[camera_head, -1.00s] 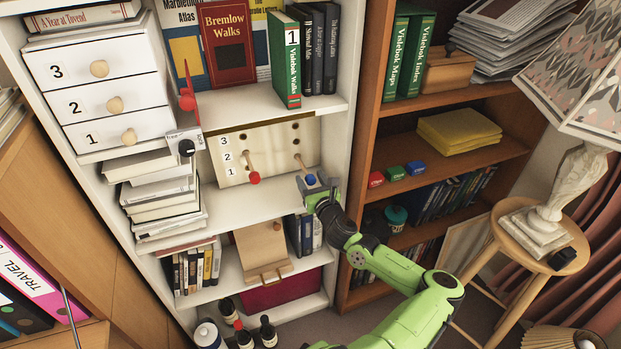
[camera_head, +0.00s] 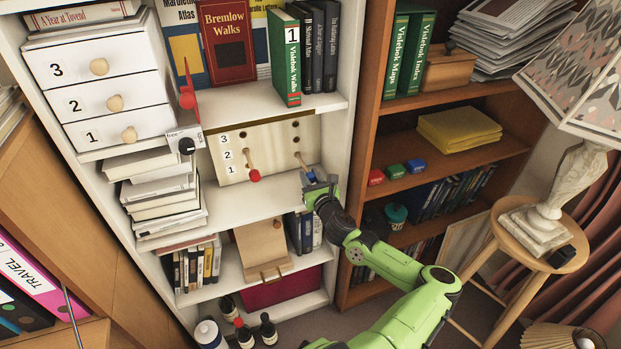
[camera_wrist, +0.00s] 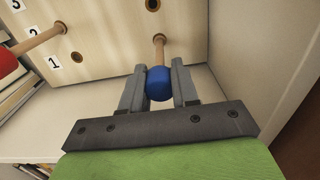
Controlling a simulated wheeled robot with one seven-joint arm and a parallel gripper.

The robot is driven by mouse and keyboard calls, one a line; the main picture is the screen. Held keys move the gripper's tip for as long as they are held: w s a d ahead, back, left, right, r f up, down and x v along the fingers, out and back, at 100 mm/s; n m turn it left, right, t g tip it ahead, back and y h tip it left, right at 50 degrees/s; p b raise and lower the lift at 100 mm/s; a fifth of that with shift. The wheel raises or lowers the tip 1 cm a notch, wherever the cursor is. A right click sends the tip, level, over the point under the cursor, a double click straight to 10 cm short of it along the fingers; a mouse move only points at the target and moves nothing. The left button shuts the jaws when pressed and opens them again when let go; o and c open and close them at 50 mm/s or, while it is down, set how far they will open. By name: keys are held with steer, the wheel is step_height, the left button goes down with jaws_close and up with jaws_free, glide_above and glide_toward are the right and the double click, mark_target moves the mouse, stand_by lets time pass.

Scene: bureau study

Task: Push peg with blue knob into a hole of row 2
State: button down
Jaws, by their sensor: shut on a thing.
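The pale wooden peg board (camera_head: 273,158) stands on a white shelf, with rows labelled 1, 2 and 3 and two columns of holes. The peg with the blue knob (camera_wrist: 159,84) sits in the right column, in what looks like row 1, its shaft sticking out towards me. My gripper (camera_wrist: 159,88) is shut on the blue knob, one finger on each side. The gripper (camera_head: 313,178) partly hides the knob in the head view. The right-column holes of rows 2 (camera_head: 297,141) and 3 look empty. The peg with the red knob (camera_head: 254,176) is in row 2, left column.
The white bookcase side panel (camera_head: 345,130) stands close to the right of the board. Stacked books (camera_head: 165,195) and a dark-knobbed box (camera_head: 186,143) are to the left. The shelf before the board is clear.

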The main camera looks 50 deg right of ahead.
steer(key=shift+s, duration=0.1)
steer(key=shift+p+v, duration=0.75)
steer(key=shift+v, duration=2.4)
steer(key=shift+a+r, duration=0.1)
